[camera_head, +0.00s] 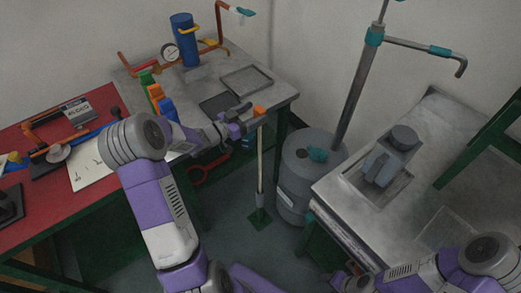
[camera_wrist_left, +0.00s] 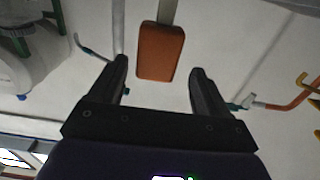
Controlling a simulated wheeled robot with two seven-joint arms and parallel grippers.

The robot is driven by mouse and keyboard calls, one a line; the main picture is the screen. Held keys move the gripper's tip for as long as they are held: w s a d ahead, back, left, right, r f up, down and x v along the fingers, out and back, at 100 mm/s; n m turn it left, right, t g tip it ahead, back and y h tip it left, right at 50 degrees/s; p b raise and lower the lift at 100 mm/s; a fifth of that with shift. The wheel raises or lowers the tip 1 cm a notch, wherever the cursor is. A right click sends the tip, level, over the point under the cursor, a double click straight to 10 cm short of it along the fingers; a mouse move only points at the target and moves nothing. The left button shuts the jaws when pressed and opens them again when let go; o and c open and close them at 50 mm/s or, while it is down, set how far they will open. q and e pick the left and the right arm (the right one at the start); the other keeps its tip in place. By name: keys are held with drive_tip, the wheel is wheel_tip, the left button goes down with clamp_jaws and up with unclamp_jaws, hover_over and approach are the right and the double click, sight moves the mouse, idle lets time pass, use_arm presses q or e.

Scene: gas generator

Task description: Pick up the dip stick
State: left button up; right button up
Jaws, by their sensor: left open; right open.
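The dip stick stands upright beside the grey table's front corner, with an orange handle (camera_head: 259,110) on top and a thin pale rod (camera_head: 260,155) below. Its lower end is in a slim grey holder with a green foot (camera_head: 260,218). My left gripper (camera_head: 243,114) is open just left of the handle. In the left wrist view the orange handle (camera_wrist_left: 160,52) appears between the open fingertips, without visible contact; the exact depth is unclear. My right gripper (camera_head: 348,284) is open at the bottom edge, far from the dip stick and partly cut off.
The grey table (camera_head: 285,93) holds a blue cylinder (camera_head: 185,40), a gauge and coloured bottles. A red table (camera_head: 60,205) with tools is at left. A grey tank (camera_head: 300,190) stands right of the dip stick, near a metal workbench (camera_head: 350,190). The floor between is clear.

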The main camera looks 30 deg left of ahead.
sight(263, 108)
use_arm(q)
drive_tip(key=x, duration=0.3)
drive_tip(key=b+x, duration=0.1)
drive_tip(key=shift+w+d+r, duration=0.25)
drive_tip(key=shift+d+r, duration=0.05)
drive_tip(key=shift+d, duration=0.1)
drive_tip(key=c, duration=1.4)
